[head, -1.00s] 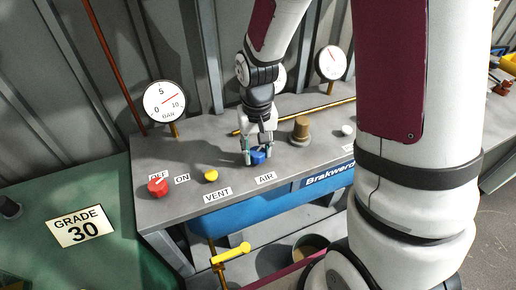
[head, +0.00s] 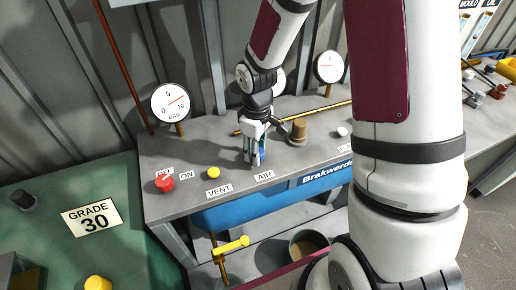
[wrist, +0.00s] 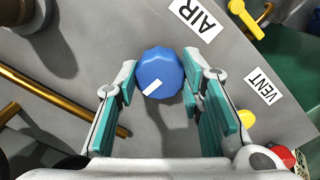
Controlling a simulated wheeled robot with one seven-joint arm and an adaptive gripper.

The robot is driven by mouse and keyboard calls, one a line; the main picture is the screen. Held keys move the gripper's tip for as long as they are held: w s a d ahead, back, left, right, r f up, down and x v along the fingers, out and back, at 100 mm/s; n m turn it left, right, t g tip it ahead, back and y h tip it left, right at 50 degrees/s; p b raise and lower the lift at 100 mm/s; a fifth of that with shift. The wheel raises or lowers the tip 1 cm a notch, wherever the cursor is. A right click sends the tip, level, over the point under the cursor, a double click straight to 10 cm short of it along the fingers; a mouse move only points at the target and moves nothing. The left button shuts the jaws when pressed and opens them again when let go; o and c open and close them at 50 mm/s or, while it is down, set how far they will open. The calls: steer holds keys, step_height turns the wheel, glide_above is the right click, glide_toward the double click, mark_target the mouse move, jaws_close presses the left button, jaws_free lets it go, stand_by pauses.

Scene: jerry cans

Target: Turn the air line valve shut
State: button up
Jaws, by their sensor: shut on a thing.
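The air valve is a blue faceted knob (wrist: 160,72) with a white pointer mark, on the grey bench top beside the AIR label (wrist: 197,18). In the wrist view the knob sits between the two teal-padded fingers of my gripper (wrist: 159,78), which is shut on it. The white mark lies slanted across the knob's near side. In the head view my gripper (head: 254,160) points down at the bench just behind the AIR label (head: 264,175), and its fingers hide most of the knob.
A red knob (head: 164,182) by OFF/ON labels and a yellow knob (head: 213,173) by VENT (head: 219,191) stand to the left. A brown knob (head: 298,128) is close on the right. A yellow-handled lever (head: 231,245) is below the front edge.

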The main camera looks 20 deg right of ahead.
steer(key=shift+n, duration=0.6)
steer(key=o, duration=1.2)
steer(key=shift+c, duration=0.2)
step_height(320, 180, up, 12)
